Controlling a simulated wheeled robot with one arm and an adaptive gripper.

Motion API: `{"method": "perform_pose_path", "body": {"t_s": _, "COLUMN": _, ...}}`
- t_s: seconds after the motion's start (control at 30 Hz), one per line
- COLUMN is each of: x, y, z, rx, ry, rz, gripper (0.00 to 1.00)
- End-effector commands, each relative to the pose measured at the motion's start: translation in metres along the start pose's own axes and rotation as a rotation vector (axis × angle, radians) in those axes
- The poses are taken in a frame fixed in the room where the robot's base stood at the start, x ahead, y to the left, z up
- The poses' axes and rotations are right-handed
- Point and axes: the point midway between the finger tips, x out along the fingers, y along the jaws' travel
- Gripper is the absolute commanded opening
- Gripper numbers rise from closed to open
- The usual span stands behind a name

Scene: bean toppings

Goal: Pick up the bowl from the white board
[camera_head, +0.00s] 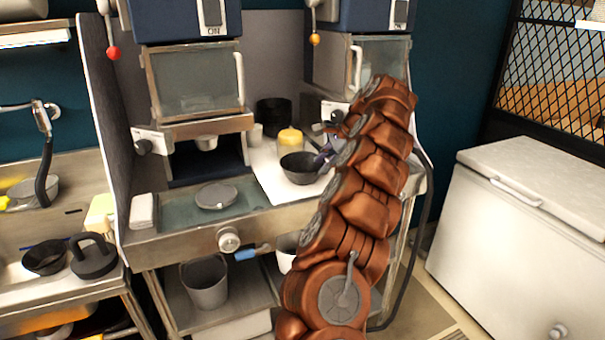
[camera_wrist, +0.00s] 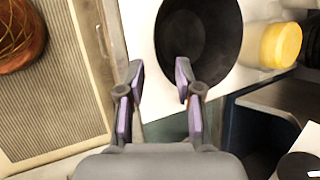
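A dark bowl (camera_head: 299,168) stands on the white board (camera_head: 283,190) on the counter. In the wrist view the bowl (camera_wrist: 198,38) lies at the top centre, on the white board (camera_wrist: 136,28). My gripper (camera_wrist: 158,72) is open, with its two purple-lined fingers apart and nothing between them. In the head view my gripper (camera_head: 326,160) is at the bowl's right side, partly hidden by my arm.
A yellow-topped container (camera_head: 290,138) stands behind the bowl; it also shows in the wrist view (camera_wrist: 272,45). A black pot (camera_head: 273,115) is farther back. A grey round dish (camera_head: 216,196) sits left of the board. A white chest freezer (camera_head: 520,230) stands at right.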

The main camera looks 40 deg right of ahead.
Motion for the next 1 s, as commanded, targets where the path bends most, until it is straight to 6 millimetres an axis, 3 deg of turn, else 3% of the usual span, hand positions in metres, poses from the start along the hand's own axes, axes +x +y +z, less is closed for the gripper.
{"method": "perform_pose_path", "body": {"t_s": 0.2, "x": 0.017, "y": 0.001, "z": 0.003, "rx": -0.002, "ry": -0.004, "rz": 0.005, "gripper": 0.35}}
{"method": "perform_pose_path", "body": {"t_s": 0.57, "x": 0.03, "y": 0.001, "z": 0.005, "rx": -0.003, "ry": -0.004, "rz": 0.004, "gripper": 0.35}}
{"method": "perform_pose_path", "body": {"t_s": 1.0, "x": 0.073, "y": 0.002, "z": 0.009, "rx": -0.002, "ry": -0.003, "rz": 0.005, "gripper": 0.35}}
